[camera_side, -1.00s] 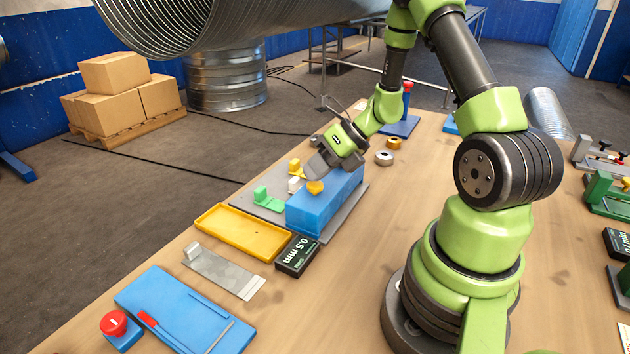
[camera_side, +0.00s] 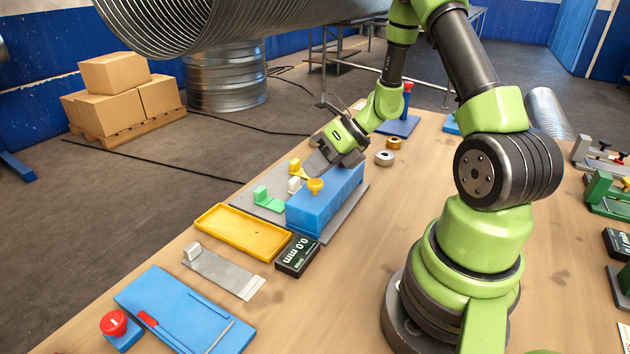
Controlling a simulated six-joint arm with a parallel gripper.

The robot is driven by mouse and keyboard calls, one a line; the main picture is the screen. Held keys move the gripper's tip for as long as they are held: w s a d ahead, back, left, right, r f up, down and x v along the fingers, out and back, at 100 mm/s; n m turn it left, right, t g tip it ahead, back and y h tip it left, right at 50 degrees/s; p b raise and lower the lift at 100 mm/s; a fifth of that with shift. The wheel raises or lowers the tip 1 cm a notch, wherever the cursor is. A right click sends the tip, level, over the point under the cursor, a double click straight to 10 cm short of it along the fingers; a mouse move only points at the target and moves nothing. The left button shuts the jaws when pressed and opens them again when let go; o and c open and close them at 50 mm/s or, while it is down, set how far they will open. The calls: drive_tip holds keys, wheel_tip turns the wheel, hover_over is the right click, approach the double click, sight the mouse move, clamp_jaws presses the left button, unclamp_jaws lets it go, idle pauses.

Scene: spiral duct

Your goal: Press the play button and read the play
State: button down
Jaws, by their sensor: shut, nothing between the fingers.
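A blue block (camera_side: 325,203) stands on a grey plate. A yellow button (camera_side: 315,186) sits on top of the block. A black display (camera_side: 297,256) next to the block reads 0.0 mm. My gripper (camera_side: 310,168) is shut and empty. It hangs above the block, just behind and above the yellow button, with a visible gap from the button.
Green (camera_side: 270,199), white and yellow fittings stand on the plate's left. A yellow tray (camera_side: 243,230), a metal strip (camera_side: 222,270), a blue board (camera_side: 185,310) and a red button (camera_side: 114,323) lie nearer the front. Two rings and a blue stand lie behind.

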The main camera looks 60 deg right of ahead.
drive_tip(key=shift+r, duration=0.55)
drive_tip(key=shift+r, duration=2.5)
